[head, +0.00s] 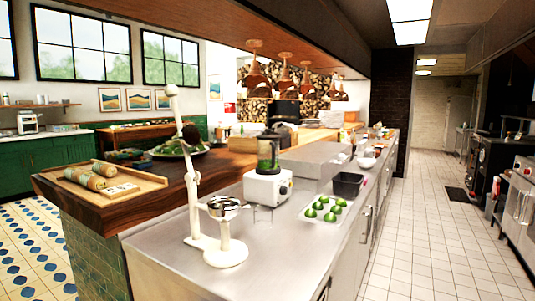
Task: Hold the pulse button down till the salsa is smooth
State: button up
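A blender with a white base (266,186) stands on the steel counter, a little right of the middle in the head view. Its clear jar (268,150) is upright on the base and holds green contents, the salsa. How smooth the salsa is cannot be told at this size. A small round dark control (284,188) shows on the right of the base. I cannot tell whether it is the pulse button or whether it is pressed. My gripper is not in view.
A tall white lever press (228,251) with a metal cup stands on the counter (290,250) at the near left. A tray of limes (327,209) and a black container (348,185) lie right of the blender. A wooden tray (150,181) is left. The tiled aisle (420,230) is clear.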

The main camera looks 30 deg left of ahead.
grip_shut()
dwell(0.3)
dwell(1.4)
